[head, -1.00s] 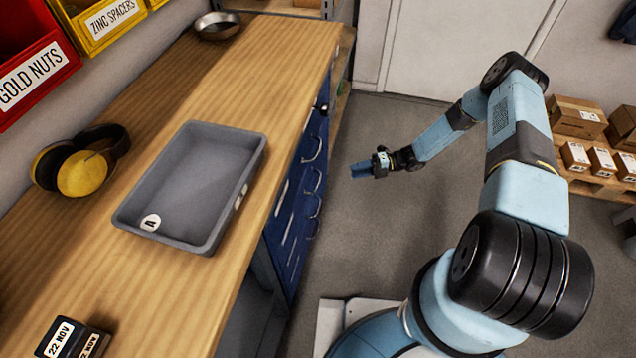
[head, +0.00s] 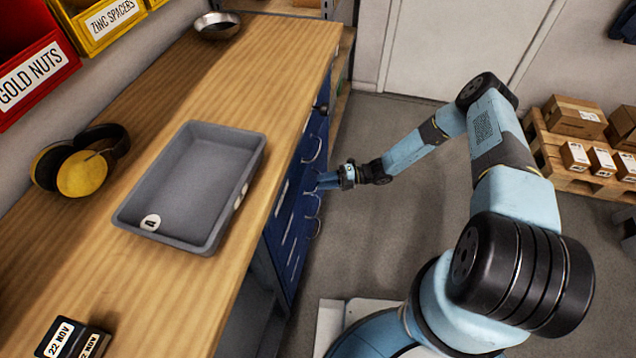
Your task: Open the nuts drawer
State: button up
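The blue drawer cabinet (head: 287,232) is under the right edge of the workbench, with several stacked drawers and metal bar handles. The drawers look closed. Pale label strips show on their fronts, but the angle is too steep to read them, so I cannot tell which is the nuts drawer. My gripper (head: 325,181) is at the cabinet front, level with the second handle from the top. Its fingertips overlap that handle in the picture; I cannot tell whether they touch it or whether the fingers are open.
The wooden bench top (head: 255,60) holds a grey tray (head: 128,205), yellow earmuffs (head: 82,173), a metal bowl (head: 217,25) and a date block (head: 62,340). Red (head: 35,75) and yellow bins (head: 108,20) line the wall. Boxes on a pallet (head: 550,150) stand right. The floor between is clear.

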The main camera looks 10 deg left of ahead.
jog(key=shift+x, duration=1.3)
grip_shut()
jog(key=shift+a, duration=0.1)
jog(key=shift+s+f, duration=0.1)
